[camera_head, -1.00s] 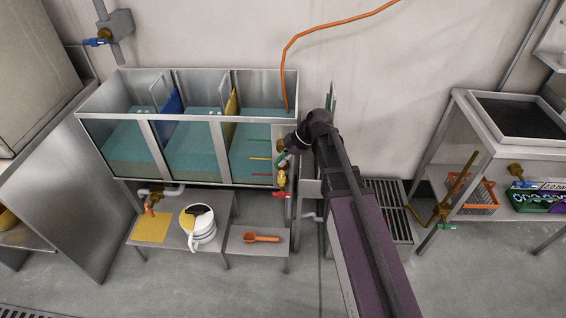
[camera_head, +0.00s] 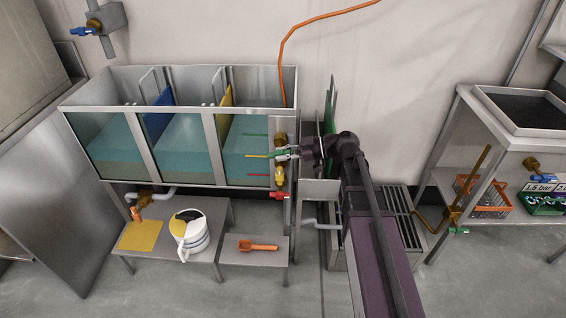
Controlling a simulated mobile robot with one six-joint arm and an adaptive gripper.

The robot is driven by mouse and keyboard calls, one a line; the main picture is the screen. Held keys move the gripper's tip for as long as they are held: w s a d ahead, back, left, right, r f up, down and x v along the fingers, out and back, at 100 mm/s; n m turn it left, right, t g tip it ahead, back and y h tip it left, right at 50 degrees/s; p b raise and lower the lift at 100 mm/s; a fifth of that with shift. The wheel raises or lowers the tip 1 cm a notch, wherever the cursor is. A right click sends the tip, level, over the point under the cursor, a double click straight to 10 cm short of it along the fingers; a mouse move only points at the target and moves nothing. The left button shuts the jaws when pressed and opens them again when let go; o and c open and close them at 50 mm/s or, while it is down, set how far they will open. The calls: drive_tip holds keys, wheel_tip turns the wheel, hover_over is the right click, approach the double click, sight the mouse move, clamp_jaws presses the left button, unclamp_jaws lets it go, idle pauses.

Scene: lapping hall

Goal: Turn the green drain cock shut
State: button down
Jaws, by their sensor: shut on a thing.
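The green cock handle (camera_head: 281,155) sits on the brass valve stack at the right front corner of the three-bay tank (camera_head: 205,150). It lies roughly level, across the stack. My gripper (camera_head: 289,152) reaches in from the right and is shut on this handle. The fingertips are small in view and partly cover the handle and the valve body behind it. A yellow fitting (camera_head: 280,176) and a red handle (camera_head: 279,195) are just below on the same stack. Another green handle (camera_head: 459,230) is low on the pipe at the right-hand sink.
A low bench (camera_head: 218,215) under the tank carries a white jug (camera_head: 196,241) and a yellow cloth (camera_head: 139,236). An orange scoop (camera_head: 258,246) lies on a lower stand. An orange hose (camera_head: 285,60) hangs into the tank. A slatted metal stand (camera_head: 402,215) is by my arm.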

drive_tip(key=shift+s+f+y+b, duration=0.1)
drive_tip(key=shift+f+y+b, duration=0.25)
drive_tip(key=shift+y+b, duration=1)
drive_tip(key=shift+b, duration=0.4)
drive_tip(key=shift+r+b, duration=0.2)
drive_tip(key=shift+b, duration=0.1)
drive_tip(key=c, duration=0.5)
unclamp_jaws()
drive_tip(key=shift+c, duration=0.2)
drive_tip(key=shift+d, duration=0.15)
drive_tip(key=d, duration=1.1)
drive_tip(key=shift+s+d, duration=0.15)
drive_tip(key=shift+d, duration=0.25)
